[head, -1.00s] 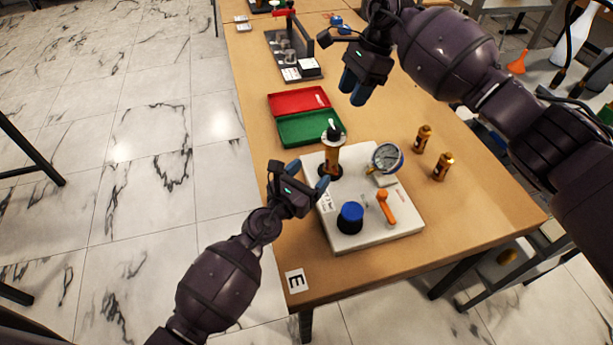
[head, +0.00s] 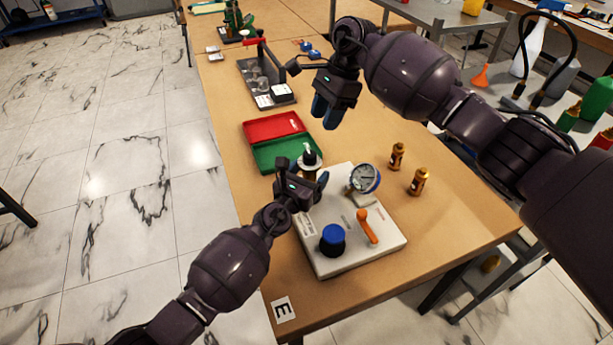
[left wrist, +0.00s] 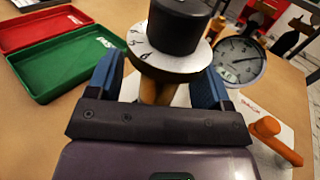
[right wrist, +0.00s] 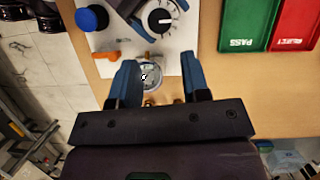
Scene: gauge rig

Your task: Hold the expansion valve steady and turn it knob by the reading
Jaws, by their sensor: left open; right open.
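The expansion valve (left wrist: 155,90) stands upright on the white rig base (head: 335,262), with a black knob (left wrist: 178,25) above a white numbered dial. In the left wrist view its brass body is between the fingers of my open left gripper (left wrist: 165,85); contact cannot be told. In the head view my left gripper (head: 312,185) hides much of the valve. My right gripper (head: 326,112) is open and empty, high above the table behind the rig. The knob also shows in the right wrist view (right wrist: 160,18). The gauge (head: 365,178) stands beside the valve; its reading is too small to tell.
The base also carries a blue knob (head: 333,236) and an orange lever (head: 367,226). Two brass valves (head: 418,182) stand to the right. A green tray (head: 285,154) and a red tray (head: 272,126) lie behind. A dark rack (head: 266,85) stands farther back.

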